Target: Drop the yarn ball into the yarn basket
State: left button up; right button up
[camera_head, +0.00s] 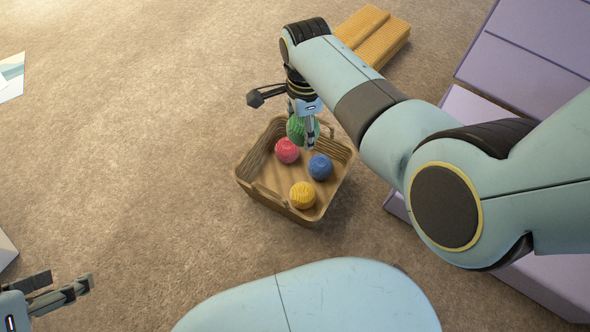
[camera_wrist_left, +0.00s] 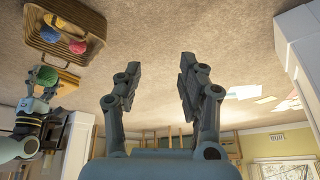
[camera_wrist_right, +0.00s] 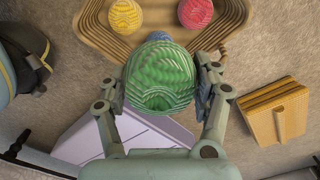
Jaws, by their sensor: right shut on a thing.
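My right gripper (camera_head: 304,134) is shut on the green yarn ball (camera_head: 297,129). The ball shows large between the fingers in the right wrist view (camera_wrist_right: 160,77) and at the left in the left wrist view (camera_wrist_left: 47,76). In the head view it appears over the far part of the yarn basket (camera_head: 262,195), a woven tan basket on the carpet; its exact height is hard to tell. Inside the basket lie a red ball (camera_head: 287,150), a blue ball (camera_head: 320,166) and a yellow ball (camera_head: 302,195). My left gripper (camera_head: 88,283) is open and empty, at the lower left.
A yellow-orange ribbed block (camera_head: 378,38) lies on the carpet beyond the basket. Purple furniture (camera_head: 520,62) stands at the right. Pale sheets (camera_head: 10,77) lie at the far left. The carpet left of the basket is clear.

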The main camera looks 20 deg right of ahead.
notch_tip(320, 180, down, 2)
jog(key=shift+s+b, duration=0.1)
jog(key=shift+b, duration=0.25)
pick_arm(q)
jog(key=shift+w+f+t+b, duration=0.2)
jog(key=shift+f+t, duration=0.35)
jog(key=shift+f, duration=0.2)
jog(key=shift+w+f+t+b, duration=0.25)
jog(key=shift+f+t, duration=0.35)
jog(key=shift+f, duration=0.15)
jog(key=shift+w+f+t+b, duration=0.2)
jog(key=shift+f+t, duration=0.35)
jog(key=shift+f, duration=0.2)
pick_arm(e)
jog(key=shift+f, duration=0.6)
jog(key=o, duration=1.3)
pick_arm(q)
jog(key=shift+r, duration=0.1)
